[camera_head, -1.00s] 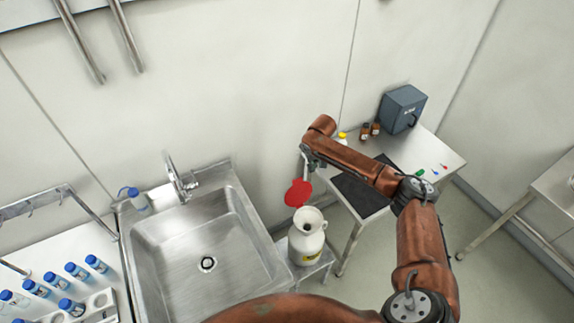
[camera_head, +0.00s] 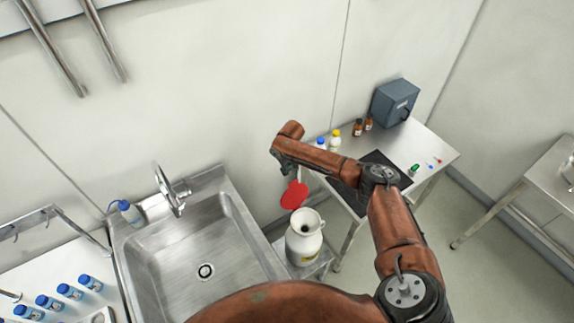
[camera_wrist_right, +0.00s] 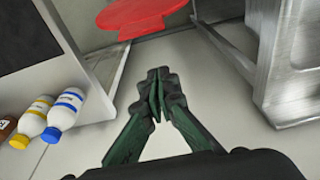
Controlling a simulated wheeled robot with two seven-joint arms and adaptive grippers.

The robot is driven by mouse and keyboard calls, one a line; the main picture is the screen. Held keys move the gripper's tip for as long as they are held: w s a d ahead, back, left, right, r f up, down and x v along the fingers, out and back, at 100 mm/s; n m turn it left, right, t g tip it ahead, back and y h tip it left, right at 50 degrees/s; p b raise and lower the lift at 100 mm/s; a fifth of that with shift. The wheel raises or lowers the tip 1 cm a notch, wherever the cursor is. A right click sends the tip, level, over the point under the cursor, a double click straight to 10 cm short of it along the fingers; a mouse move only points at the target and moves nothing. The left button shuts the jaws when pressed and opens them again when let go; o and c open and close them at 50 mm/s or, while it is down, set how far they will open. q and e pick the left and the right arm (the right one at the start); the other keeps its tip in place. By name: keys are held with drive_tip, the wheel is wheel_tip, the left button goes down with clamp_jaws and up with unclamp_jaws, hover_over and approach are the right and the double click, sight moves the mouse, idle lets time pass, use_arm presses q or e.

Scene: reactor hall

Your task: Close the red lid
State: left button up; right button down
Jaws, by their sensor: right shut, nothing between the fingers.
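The red lid (camera_head: 294,195) stands raised at the back of the mouth of a white container (camera_head: 304,240). The container's dark opening is uncovered. My right gripper (camera_head: 287,172) is just above and behind the lid in the head view, partly hidden by its own wrist. In the wrist view the right gripper (camera_wrist_right: 157,88) is shut and empty. The red lid (camera_wrist_right: 140,15) is beyond its fingertips at the top edge, with a visible gap between them in the picture. My left gripper is not in view.
The container stands on a low metal stand (camera_head: 316,268) between the sink (camera_head: 150,262) and a steel table (camera_head: 430,150). Several bottles and a grey box (camera_head: 395,102) stand on that table. A white wall rises behind.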

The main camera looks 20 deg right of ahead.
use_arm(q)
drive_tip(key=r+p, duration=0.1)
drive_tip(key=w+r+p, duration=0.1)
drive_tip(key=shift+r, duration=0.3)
use_arm(e)
drive_tip(key=s, duration=0.4)
drive_tip(key=shift+d+f, duration=0.15)
drive_tip(key=shift+d, duration=0.2)
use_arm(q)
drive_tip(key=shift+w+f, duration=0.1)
